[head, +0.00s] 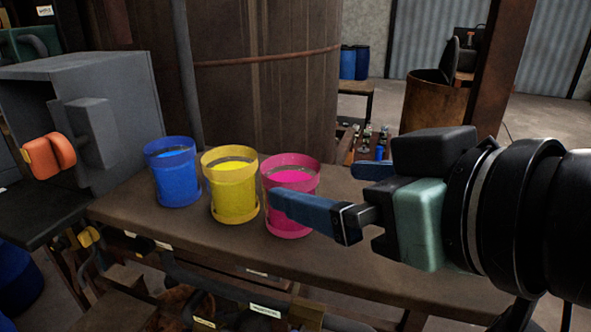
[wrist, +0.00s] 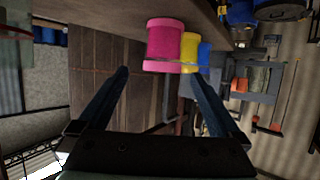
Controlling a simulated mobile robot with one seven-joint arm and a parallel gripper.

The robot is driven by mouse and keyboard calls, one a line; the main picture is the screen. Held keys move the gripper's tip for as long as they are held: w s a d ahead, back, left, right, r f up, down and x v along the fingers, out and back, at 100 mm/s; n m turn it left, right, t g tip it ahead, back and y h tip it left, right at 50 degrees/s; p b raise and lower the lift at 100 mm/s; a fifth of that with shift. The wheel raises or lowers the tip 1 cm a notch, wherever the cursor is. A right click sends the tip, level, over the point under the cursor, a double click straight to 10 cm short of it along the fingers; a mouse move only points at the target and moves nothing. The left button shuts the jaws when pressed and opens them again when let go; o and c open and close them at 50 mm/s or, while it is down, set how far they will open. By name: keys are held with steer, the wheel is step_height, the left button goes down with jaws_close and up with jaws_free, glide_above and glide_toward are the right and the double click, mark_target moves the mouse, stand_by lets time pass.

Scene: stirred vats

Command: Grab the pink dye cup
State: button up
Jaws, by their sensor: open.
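The pink dye cup (head: 290,177) stands upright on the brown bench, at the right end of a row of three cups. Pink dye shows inside its rim. In the wrist view the pink cup (wrist: 165,46) is upside down in the picture, just beyond the fingertips and roughly in line with the gap. My gripper (head: 316,184) reaches in from the right with its blue fingers spread and nothing between them. In the head view the near finger hides part of the cup's front. The wrist view shows both fingers of my gripper (wrist: 158,73) apart. I cannot tell any contact.
A yellow cup (head: 232,190) stands close left of the pink one, and a blue cup (head: 176,178) further left. A grey box with an orange knob (head: 48,155) is at the bench's left end. A large vat (head: 260,90) rises behind. The bench (head: 225,245) is clear in front.

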mark_target(306, 184)
steer(key=b+x, duration=0.2)
steer(key=x, duration=0.3)
steer(key=shift+a+f, duration=0.25)
steer(key=shift+s+r, duration=0.1)
steer(key=shift+c, duration=0.9)
steer(key=c, duration=1.3)
